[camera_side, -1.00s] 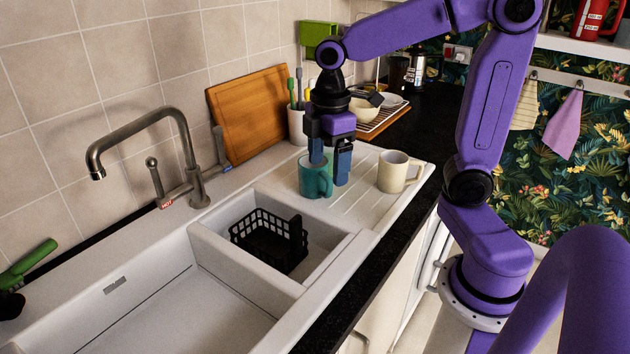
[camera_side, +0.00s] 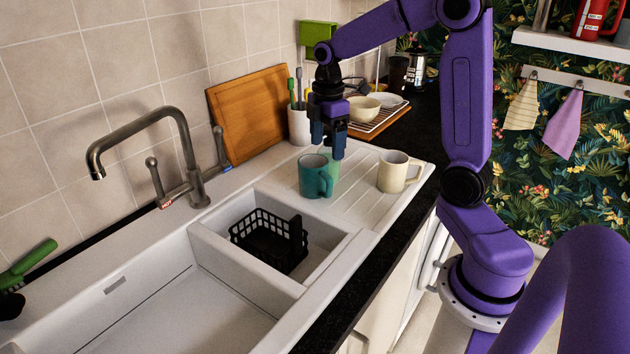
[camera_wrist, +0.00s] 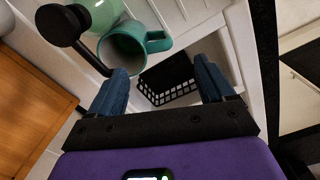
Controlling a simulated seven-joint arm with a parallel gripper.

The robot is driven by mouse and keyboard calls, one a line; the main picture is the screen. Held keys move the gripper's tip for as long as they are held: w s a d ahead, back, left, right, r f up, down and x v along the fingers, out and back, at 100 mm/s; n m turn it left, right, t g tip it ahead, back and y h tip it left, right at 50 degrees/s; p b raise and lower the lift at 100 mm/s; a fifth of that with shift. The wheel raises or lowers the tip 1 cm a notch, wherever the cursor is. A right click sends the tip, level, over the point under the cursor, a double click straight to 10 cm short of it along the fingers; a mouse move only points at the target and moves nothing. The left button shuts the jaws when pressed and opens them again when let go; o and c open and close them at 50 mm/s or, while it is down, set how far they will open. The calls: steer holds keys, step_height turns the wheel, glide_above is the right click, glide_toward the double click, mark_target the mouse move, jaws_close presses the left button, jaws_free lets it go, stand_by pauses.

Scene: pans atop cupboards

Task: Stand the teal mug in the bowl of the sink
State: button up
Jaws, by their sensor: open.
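The teal mug (camera_side: 313,177) stands upright on the draining board, beside the small sink bowl and outside it. It also shows near the top of the wrist view (camera_wrist: 128,48), handle to the right. My gripper (camera_side: 327,147) is above and just behind the mug, apart from it. In the wrist view my gripper (camera_wrist: 165,80) is open, with nothing between its fingers. The sink has a large bowl (camera_side: 190,315) in front and a small bowl (camera_side: 325,238) holding a black basket (camera_side: 268,240).
A pale green item (camera_side: 334,168) stands directly behind the teal mug, partly hidden. A cream mug (camera_side: 394,172) stands to its right. The tap (camera_side: 185,140) arches over the sink's rear edge. A cutting board (camera_side: 250,115) leans on the wall. The large bowl looks empty.

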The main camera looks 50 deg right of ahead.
mark_target(327, 175)
step_height(327, 175, down, 11)
stand_by(0.6)
